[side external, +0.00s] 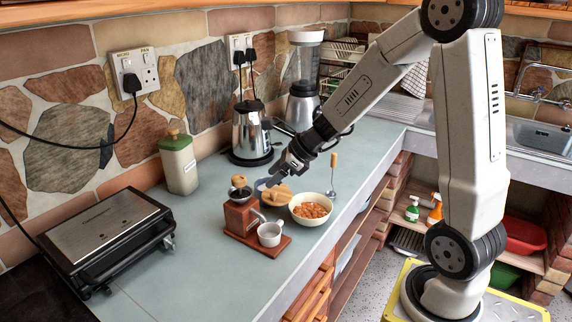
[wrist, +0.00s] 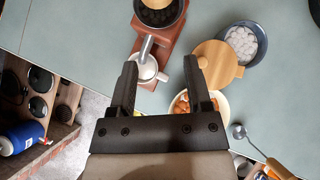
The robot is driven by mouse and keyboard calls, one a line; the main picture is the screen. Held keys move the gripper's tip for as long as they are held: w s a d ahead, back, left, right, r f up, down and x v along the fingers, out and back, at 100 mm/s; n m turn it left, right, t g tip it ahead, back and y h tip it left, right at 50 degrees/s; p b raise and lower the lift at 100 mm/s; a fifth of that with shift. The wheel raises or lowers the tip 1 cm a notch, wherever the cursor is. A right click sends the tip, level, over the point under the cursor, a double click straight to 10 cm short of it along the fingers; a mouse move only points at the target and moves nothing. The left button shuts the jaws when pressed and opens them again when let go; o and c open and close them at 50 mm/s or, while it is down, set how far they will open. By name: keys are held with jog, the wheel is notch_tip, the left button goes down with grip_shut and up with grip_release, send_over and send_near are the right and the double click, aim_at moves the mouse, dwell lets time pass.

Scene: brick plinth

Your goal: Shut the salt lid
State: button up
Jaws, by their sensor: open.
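The salt pot is a dark blue-grey round pot (wrist: 259,54) holding white salt (wrist: 242,42), in the wrist view's upper right. Its round wooden lid (wrist: 218,65) with a knob is swung to the pot's lower left, overlapping its rim and leaving most of the salt showing. In the side view the lid (side external: 277,196) is partly hidden by my gripper (side external: 270,184), which is above it. In the wrist view my gripper (wrist: 160,72) is open and empty, its fingers pointing towards the grinder, with the lid just right of the right finger.
A red-brown grinder (side external: 240,215) with a white cup (side external: 270,234) stands close by. A bowl of orange-brown food (side external: 311,208) and a wooden-handled utensil (side external: 333,172) are to the right. The front counter is clear.

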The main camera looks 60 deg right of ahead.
jog(key=w+d+n+g, duration=0.2)
jog(key=n, duration=0.1)
jog(key=n+g, duration=0.2)
jog(key=g, duration=0.1)
send_near(274, 192)
jog(key=shift+w+a+f, duration=0.15)
jog(key=shift+w+f, duration=0.1)
jog(key=shift+f, duration=0.1)
jog(key=shift+f, duration=0.1)
jog(key=shift+x, duration=3.85)
jog(key=shift+s, duration=0.15)
grip_shut()
